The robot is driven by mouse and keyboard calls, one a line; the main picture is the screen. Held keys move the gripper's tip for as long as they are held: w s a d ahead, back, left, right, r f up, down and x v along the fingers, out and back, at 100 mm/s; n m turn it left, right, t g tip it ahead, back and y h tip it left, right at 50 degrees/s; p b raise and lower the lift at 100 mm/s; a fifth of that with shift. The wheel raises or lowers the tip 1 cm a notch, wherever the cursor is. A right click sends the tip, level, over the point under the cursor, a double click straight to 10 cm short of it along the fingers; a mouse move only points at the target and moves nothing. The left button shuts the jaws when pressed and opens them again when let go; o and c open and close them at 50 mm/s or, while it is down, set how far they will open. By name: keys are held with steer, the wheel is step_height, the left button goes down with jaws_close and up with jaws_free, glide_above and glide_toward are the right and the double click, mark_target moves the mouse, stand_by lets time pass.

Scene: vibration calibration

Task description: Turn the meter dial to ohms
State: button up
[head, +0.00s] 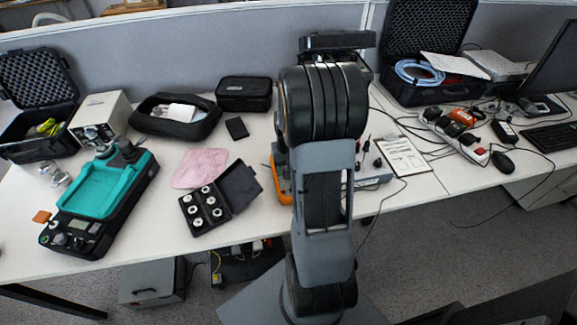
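An orange-edged device (283,188), probably the meter, lies on the white table just behind my arm. Only its orange left edge and lower corner show. Its face and any dial are hidden behind my arm, so I cannot tell the dial's setting. My arm rises through the middle of the head view and covers that part of the table. My gripper's fingers do not show; they are hidden behind my own arm links or out of sight.
On the white table (240,220) are a small open black case with several round parts (206,208), a pink cloth (201,167), a teal-topped device (98,188) and black pouches (244,93). At right are a clipboard (403,156), a power strip (455,133) and a keyboard (552,137).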

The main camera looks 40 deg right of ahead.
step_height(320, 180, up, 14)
steer(key=p, duration=0.1)
stand_by(0.5)
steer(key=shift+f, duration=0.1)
